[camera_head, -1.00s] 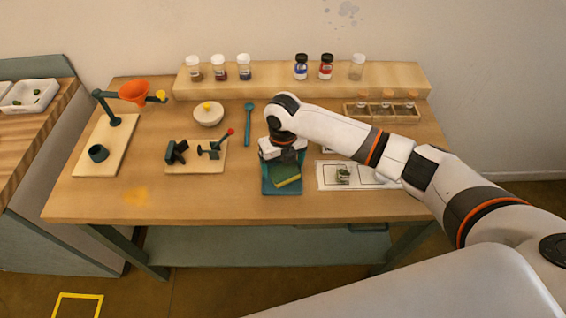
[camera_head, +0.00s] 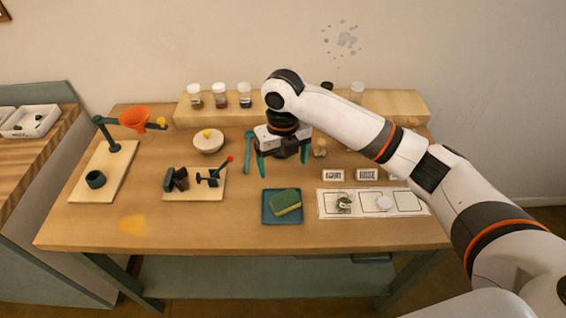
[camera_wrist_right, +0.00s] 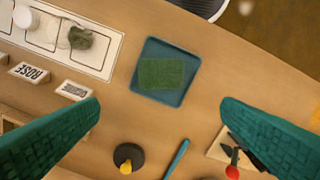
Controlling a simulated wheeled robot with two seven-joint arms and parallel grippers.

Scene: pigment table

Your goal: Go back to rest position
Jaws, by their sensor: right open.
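My right gripper (camera_head: 283,160) is open and empty, with its teal fingers pointing down above the table (camera_head: 225,236). In the right wrist view its two fingers (camera_wrist_right: 175,135) stand wide apart with nothing between them. My left gripper is in neither current view.
A white bowl (camera_head: 209,144) and a teal spatula (camera_head: 248,150) are left of the gripper. Several jars stand on the back shelf (camera_head: 400,103), some hidden by my arm. A white mat (camera_head: 333,215) with small items is at the right.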

